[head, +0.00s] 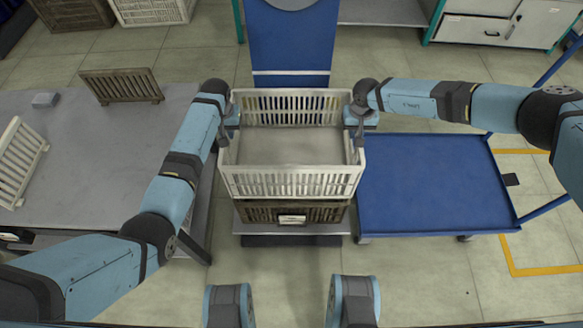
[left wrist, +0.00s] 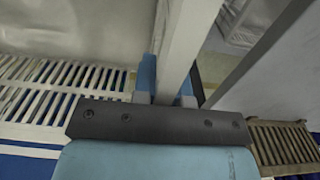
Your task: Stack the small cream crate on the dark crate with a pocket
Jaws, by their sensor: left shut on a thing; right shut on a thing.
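The small cream crate (head: 292,185) is in the middle of the head view, with slatted walls and an empty grey floor. It is over the dark crate (head: 262,212), whose front wall with a white label in its pocket (head: 292,218) shows below it. I cannot tell whether the two crates touch. My left gripper (head: 230,128) is shut on the cream crate's left rim. In the left wrist view the fingers (left wrist: 168,98) pinch the pale rim. My right gripper (head: 354,130) is shut on the right rim. Most of the dark crate is hidden.
The dark crate stands on a low platform (head: 290,228). A grey table (head: 130,135) at left carries a brown slatted panel (head: 120,85), a cream panel (head: 18,160) and a small grey block (head: 45,99). A blue cart (head: 435,185) at right is bare. A blue column (head: 290,45) rises behind.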

